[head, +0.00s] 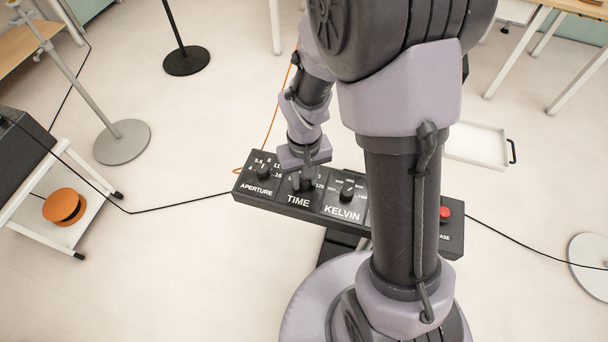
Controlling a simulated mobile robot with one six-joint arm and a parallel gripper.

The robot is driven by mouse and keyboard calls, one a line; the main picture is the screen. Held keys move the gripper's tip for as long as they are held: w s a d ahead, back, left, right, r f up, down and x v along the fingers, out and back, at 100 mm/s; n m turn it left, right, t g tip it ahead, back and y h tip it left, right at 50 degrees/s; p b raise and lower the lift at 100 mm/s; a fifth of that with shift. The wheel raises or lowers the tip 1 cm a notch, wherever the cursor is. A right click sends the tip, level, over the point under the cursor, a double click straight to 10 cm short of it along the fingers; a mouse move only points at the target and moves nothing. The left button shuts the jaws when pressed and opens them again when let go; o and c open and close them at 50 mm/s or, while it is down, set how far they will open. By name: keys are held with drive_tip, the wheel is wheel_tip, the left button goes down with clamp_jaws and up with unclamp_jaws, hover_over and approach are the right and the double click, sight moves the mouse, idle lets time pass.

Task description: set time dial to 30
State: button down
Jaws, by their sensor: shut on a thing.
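A black control panel (272,203) stands in the middle of the head view, with white labels APERTURE, TIME and KELVIN and a knob for each. My gripper (303,178) points down at the TIME section and is shut on the time dial (303,186). The gripper covers most of that dial and part of its scale, so its setting cannot be read. The aperture dial (263,172) is just left of the gripper and the kelvin dial (347,190) is to the right. My arm hides part of the panel's right side.
A red button (445,212) sits at the panel's right end. Black cables run from both sides of the panel, and an orange cable (271,125) rises behind it. A white tray (478,145) is at the right. A cart (90,215) stands at the left.

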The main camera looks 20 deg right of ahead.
sight(305, 180)
drive_tip(key=shift+n, duration=0.9)
drive_tip(key=c, duration=1.1)
unclamp_jaws()
wheel_tip(305, 180, up, 18)
drive_tip(key=p, duration=0.7)
drive_tip(key=shift+f, duration=0.25)
